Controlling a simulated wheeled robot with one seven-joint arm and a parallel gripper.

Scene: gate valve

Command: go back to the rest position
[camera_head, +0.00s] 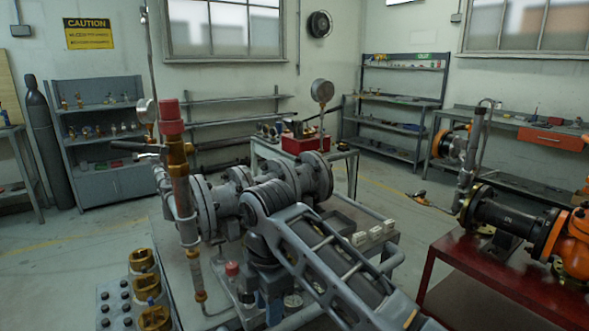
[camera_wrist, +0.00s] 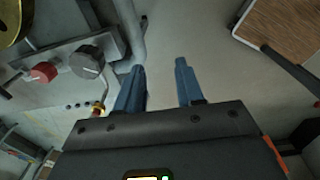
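The grey flanged valve assembly (camera_head: 225,195) stands on a metal bench in the middle of the head view. A brass stem with a red cap (camera_head: 171,117) rises at its left, with a black lever beside it. My arm crosses in front and hides part of the assembly. In the wrist view my gripper (camera_wrist: 161,68) shows two blue fingers spread apart with only floor visible between them. It holds nothing.
In the wrist view a panel with a red knob (camera_wrist: 43,71) and a dark knob (camera_wrist: 86,60) lies left of the fingers. A red table (camera_head: 480,265) with an orange valve (camera_head: 570,245) stands at right. Brass fittings (camera_head: 142,260) sit at lower left. Floor at left is open.

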